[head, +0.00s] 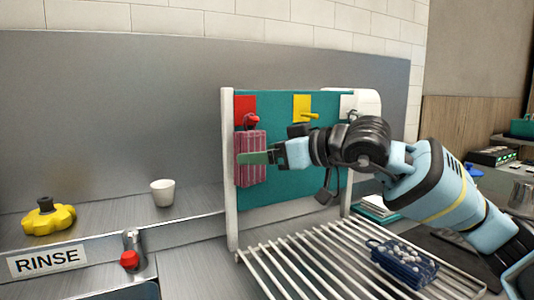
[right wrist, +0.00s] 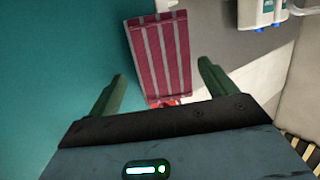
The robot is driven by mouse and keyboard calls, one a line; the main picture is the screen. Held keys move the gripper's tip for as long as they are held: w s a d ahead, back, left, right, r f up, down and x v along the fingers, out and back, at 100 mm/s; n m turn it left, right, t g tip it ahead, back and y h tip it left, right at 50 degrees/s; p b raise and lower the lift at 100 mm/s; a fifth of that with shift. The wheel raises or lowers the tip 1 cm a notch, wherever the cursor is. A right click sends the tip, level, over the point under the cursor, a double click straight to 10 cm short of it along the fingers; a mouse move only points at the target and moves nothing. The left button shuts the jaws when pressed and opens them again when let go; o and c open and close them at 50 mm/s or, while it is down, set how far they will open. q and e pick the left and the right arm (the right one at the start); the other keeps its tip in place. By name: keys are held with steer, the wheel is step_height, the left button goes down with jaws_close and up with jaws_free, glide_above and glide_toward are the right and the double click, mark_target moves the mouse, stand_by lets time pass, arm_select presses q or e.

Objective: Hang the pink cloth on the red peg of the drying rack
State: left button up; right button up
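The pink striped cloth (head: 251,172) hangs flat just below the red peg (head: 251,119) at the upper left of the teal rack board (head: 290,180). Its top edge meets the peg, though the exact contact is too small to tell. My right gripper (head: 254,157) reaches in from the right, with a green finger across the front of the cloth. In the right wrist view, the gripper (right wrist: 161,71) has its two green fingers wide apart. The cloth (right wrist: 160,50) shows between and beyond them, apart from both, with a bit of red at its near end. My left gripper is out of view.
A yellow peg (head: 310,116) and a white peg (head: 350,112) are on the same board. A wire rack (head: 320,262) with a dark blue item (head: 404,265) lies in front.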

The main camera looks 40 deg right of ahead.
steer(key=shift+s, duration=0.1)
steer(key=b+v, duration=0.1)
steer(key=v, duration=0.6)
steer(key=shift+s+b, duration=0.3)
steer(key=shift+b, duration=0.05)
steer(key=shift+d, duration=0.15)
